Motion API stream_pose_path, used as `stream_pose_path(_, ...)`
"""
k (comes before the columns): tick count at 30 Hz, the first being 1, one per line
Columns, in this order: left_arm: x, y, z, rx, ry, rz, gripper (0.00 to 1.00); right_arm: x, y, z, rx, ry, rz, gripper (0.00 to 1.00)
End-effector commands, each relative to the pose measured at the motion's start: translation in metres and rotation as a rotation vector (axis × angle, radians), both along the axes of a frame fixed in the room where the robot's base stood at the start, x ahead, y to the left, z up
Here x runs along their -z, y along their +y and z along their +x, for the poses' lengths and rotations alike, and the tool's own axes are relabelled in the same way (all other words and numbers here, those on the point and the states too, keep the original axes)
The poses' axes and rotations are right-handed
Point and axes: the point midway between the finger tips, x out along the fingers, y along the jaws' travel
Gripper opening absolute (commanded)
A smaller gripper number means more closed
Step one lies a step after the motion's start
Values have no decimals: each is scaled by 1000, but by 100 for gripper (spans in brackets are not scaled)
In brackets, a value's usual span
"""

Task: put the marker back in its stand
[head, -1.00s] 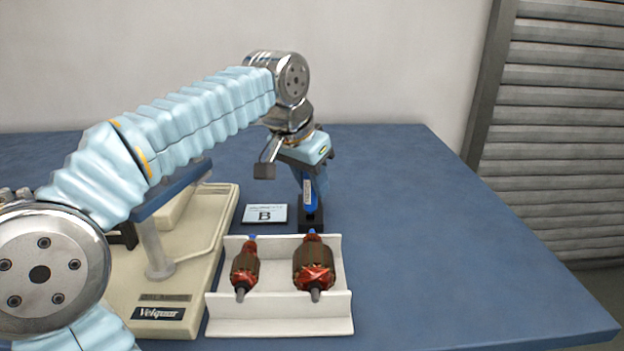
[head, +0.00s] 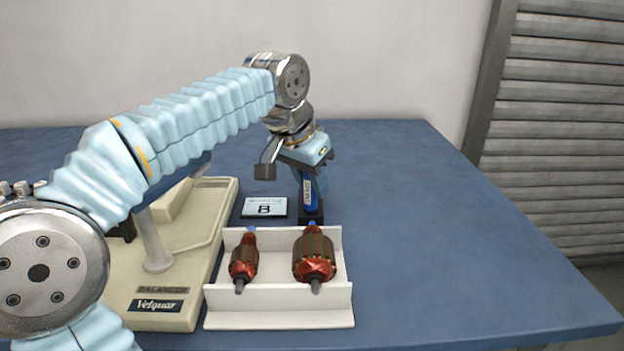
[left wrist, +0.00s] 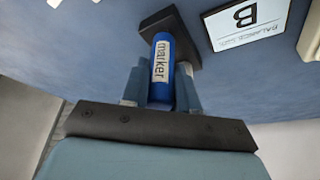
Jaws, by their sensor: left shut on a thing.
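The blue marker (head: 309,192) with a white label stands upright. Its lower end is at the black stand (head: 312,217), and it looks seated in it, though the socket itself is hidden. My left gripper (head: 311,178) is above the stand and shut on the marker. In the left wrist view the marker (left wrist: 161,72) is between the two fingers (left wrist: 161,88), with its far end at the black stand (left wrist: 172,22). My right gripper is not in view.
A white tray (head: 280,318) with two copper-wound armatures (head: 314,258) is in front of the stand. A card marked B (head: 264,207) lies left of the stand. A cream balancer machine (head: 150,290) is at the left. The table's right side is clear.

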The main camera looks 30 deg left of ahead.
Motion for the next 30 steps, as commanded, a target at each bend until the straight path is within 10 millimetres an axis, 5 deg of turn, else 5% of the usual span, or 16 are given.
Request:
stream_pose_path(12, 3, 0, 0, 0, 0, 0, 0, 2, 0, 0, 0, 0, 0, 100)
stream_pose_path(13, 3, 0, 0, 0, 0, 0, 30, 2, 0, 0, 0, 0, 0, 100)
stream_pose_path(18, 3, 0, 0, 0, 0, 0, 56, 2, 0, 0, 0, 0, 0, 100)
stream_pose_path(30, -5, 0, -2, 0, -3, -1, 58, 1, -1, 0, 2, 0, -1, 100)
